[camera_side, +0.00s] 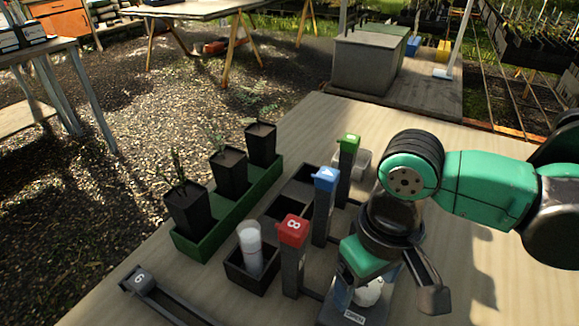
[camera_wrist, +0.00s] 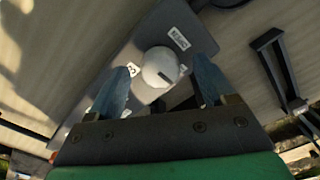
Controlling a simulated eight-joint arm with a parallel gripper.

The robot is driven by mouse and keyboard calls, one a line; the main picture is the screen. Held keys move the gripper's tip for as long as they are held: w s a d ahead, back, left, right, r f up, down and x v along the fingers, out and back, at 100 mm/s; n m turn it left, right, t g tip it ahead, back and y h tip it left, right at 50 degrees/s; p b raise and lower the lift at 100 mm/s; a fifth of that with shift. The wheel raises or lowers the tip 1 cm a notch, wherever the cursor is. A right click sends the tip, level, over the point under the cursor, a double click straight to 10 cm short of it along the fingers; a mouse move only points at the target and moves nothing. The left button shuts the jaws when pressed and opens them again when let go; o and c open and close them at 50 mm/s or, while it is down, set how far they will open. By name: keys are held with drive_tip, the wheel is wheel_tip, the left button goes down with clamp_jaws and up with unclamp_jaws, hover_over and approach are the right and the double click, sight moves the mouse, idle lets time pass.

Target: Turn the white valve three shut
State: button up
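The white valve (camera_wrist: 160,66) is a round knob with a short dark mark, on a grey plate (camera_wrist: 112,62). A label that looks like a 3 is beside it in the wrist view. In the side view the valve (camera_side: 368,291) shows partly below my gripper (camera_side: 365,286), and a label reading OPEN sits on the plate's near edge. My gripper (camera_wrist: 163,64) is open, with one blue finger on each side of the knob. Gaps show between fingers and knob in the wrist view. I cannot tell the exact height of the fingertips against the knob.
Posts with red (camera_side: 293,230), blue (camera_side: 326,179) and green (camera_side: 349,143) heads stand left of my gripper. A dark box (camera_side: 252,271) holds a white tube (camera_side: 250,247). A green tray (camera_side: 222,215) holds black plant pots. A dark lever-like part (camera_wrist: 278,65) lies right in the wrist view.

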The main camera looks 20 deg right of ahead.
drive_tip(key=shift+r, duration=2.85)
drive_tip(key=w+d+t, duration=0.1)
drive_tip(key=d, duration=0.2)
drive_tip(key=w+d+t, duration=0.1)
drive_tip(key=d, duration=0.1)
drive_tip(key=w+d+m+t+y, duration=0.1)
drive_tip(key=w+d, duration=0.1)
drive_tip(key=d, duration=0.1)
drive_tip(key=shift+d, duration=0.35)
drive_tip(key=w+d+m+t+h, duration=0.1)
drive_tip(key=d+t, duration=0.3)
drive_tip(key=d, duration=0.6)
drive_tip(key=shift+w+f, duration=0.2)
drive_tip(key=shift+w, duration=0.05)
